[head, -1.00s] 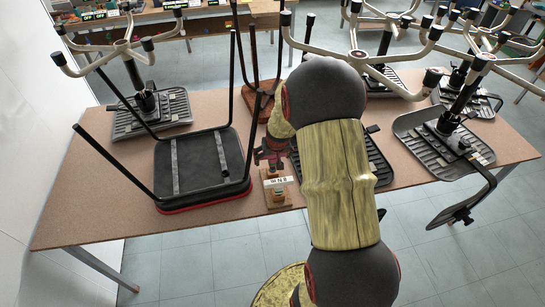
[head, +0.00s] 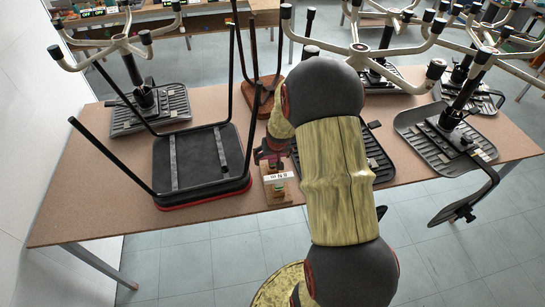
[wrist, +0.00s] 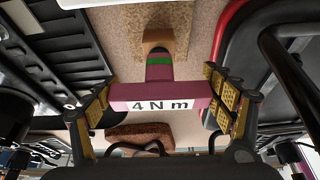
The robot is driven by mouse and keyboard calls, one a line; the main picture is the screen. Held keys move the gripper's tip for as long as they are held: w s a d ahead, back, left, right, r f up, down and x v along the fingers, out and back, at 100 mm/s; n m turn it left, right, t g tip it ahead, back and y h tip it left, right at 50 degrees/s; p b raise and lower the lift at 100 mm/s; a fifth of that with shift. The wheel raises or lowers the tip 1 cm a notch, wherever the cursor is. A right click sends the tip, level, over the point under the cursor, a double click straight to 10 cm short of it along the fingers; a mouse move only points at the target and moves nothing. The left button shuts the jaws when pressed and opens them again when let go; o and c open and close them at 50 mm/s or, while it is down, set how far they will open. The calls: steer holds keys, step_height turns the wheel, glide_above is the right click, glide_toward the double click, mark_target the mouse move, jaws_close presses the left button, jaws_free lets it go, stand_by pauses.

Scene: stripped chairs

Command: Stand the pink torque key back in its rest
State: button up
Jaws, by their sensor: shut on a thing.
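The pink torque key (wrist: 150,97) has a crossbar with a white "4 N m" label and a shaft with a green band. My gripper (wrist: 160,103) is shut on the crossbar, one yellow-padded finger at each end. The shaft points at a small wooden block, the rest (wrist: 158,40); I cannot tell whether its tip is in the rest. In the head view the rest (head: 283,196) stands near the table's front edge, with a white label and a bit of green above it. My gripper (head: 271,152) is just behind it there, partly hidden by my arm.
Upturned chairs crowd the brown table (head: 110,200). A black seat with upright legs (head: 198,160) is close left of the rest, and a ribbed black seat (head: 375,160) is right, behind my arm. The table's front left is bare.

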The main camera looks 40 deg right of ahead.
mark_target(280, 179)
steer(key=shift+f, duration=0.25)
steer(key=o, duration=2.1)
steer(key=v, duration=0.3)
steer(key=shift+s+a, duration=0.25)
steer(key=shift+s, duration=0.1)
steer(key=s+a, duration=0.1)
steer(key=s, duration=0.2)
steer(key=s+a, duration=0.2)
steer(key=s, duration=0.1)
steer(key=s+a, duration=0.2)
steer(key=shift+s+a, duration=0.15)
steer(key=shift+s, duration=0.25)
steer(key=shift+s+a, duration=0.25)
steer(key=shift+s, duration=0.1)
